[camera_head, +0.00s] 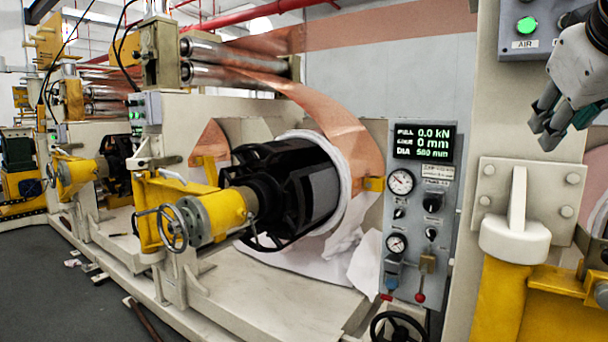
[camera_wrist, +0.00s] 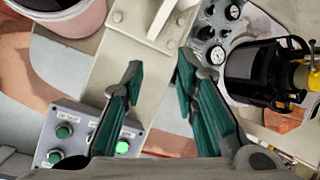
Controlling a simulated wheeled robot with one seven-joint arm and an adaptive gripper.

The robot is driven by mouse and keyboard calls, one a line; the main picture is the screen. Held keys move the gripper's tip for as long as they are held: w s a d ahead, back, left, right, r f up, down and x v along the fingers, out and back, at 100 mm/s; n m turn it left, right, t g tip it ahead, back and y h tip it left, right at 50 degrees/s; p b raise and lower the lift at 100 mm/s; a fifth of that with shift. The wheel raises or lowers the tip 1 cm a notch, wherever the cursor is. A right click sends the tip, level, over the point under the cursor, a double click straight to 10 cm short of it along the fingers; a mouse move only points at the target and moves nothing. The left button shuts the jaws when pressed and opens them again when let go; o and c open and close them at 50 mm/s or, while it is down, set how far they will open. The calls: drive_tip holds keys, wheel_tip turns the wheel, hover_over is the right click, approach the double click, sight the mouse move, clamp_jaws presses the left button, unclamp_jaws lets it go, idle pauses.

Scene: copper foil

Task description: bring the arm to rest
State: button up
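My gripper (camera_head: 548,128) hangs at the upper right in the head view, in front of the cream machine frame. It is clear of the gauge panel and the copper foil. In the wrist view my gripper's two green-padded fingers (camera_wrist: 159,63) stand apart with nothing between them. The gripper is open and empty. Part of my arm is cut off by the right edge of the head view.
The gauge panel (camera_head: 418,220) stands left of the gripper, with a black winding drum (camera_head: 300,188) beyond it. Copper foil (camera_head: 325,115) curves down behind. A button box (camera_head: 527,28) is near the gripper; a button box (camera_wrist: 88,132) also shows in the wrist view.

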drive_tip(key=s+a+f+g+y, duration=0.2)
drive_tip(key=s+a+f+g, duration=0.3)
drive_tip(key=f, duration=0.6)
drive_tip(key=s+a+f+g+y, duration=0.1)
drive_tip(key=s+a+f+y, duration=0.15)
drive_tip(key=s+f, duration=0.65)
drive_tip(key=s+a+f+g+y, duration=0.25)
drive_tip(key=s+a+f, duration=0.2)
drive_tip(key=f, duration=0.75)
wheel_tip(320, 180, up, 16)
drive_tip(key=t+h+p, duration=0.1)
drive_tip(key=t+p, duration=0.1)
drive_tip(key=p, duration=1.1)
drive_tip(key=shift+d+n+p, duration=0.3)
drive_tip(key=shift+d+n, duration=0.1)
drive_tip(key=shift+d, duration=0.05)
